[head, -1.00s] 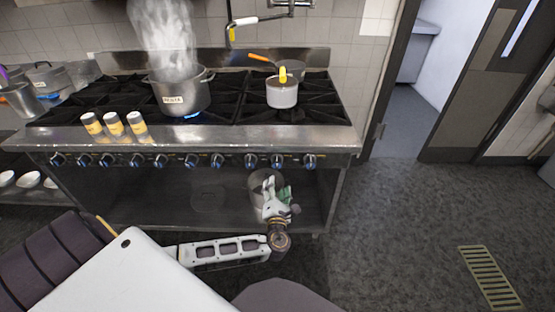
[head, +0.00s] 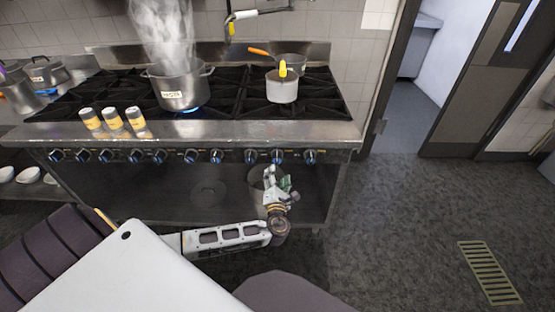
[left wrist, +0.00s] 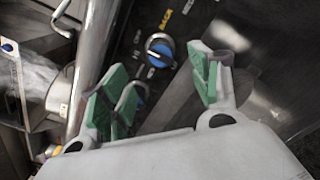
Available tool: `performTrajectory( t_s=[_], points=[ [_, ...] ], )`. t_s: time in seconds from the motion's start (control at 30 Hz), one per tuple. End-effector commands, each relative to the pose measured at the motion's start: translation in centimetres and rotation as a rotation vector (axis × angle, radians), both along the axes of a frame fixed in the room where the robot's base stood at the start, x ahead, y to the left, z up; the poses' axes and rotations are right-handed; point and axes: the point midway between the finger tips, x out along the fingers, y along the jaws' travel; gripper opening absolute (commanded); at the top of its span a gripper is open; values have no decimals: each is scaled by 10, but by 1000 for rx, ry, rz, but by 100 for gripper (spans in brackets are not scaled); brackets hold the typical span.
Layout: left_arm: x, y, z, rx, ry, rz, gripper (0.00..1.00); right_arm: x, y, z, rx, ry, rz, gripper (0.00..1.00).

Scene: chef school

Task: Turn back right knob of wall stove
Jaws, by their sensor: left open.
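The wall stove (head: 230,131) has a row of dark knobs with blue marks along its front panel. The rightmost knob (head: 310,156) and the knob to its left (head: 277,156) show in the head view. My left gripper (head: 272,174) is open, just below the right part of the row, with nothing in it. In the left wrist view its green-padded fingers (left wrist: 158,88) are apart. A knob (left wrist: 160,48) beside a "BACK" label lies beyond them, and another knob (left wrist: 138,96) is partly hidden by the left finger. I cannot tell which knob is back right. No contact shows.
A steaming pot (head: 182,90) sits over a blue flame, and a small white pot (head: 282,90) stands at right. Several shakers (head: 113,119) stand on the front ledge. A round pot (head: 262,176) is on the shelf behind my gripper. The floor to the right is clear.

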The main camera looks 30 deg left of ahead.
Motion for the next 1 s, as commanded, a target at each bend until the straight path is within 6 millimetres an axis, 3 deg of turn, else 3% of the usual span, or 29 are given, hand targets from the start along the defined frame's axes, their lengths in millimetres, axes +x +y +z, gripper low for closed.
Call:
performTrajectory(
  t_s=[0.6, 1.0],
  points=[
    [69, 42, 0, 0, -1, 1, 62, 17, 9, 0, 9, -15, -2, 40],
    [91, 56, 0, -1, 0, 1, 62, 21, 12, 0, 11, -13, -4, 40]
  ],
)
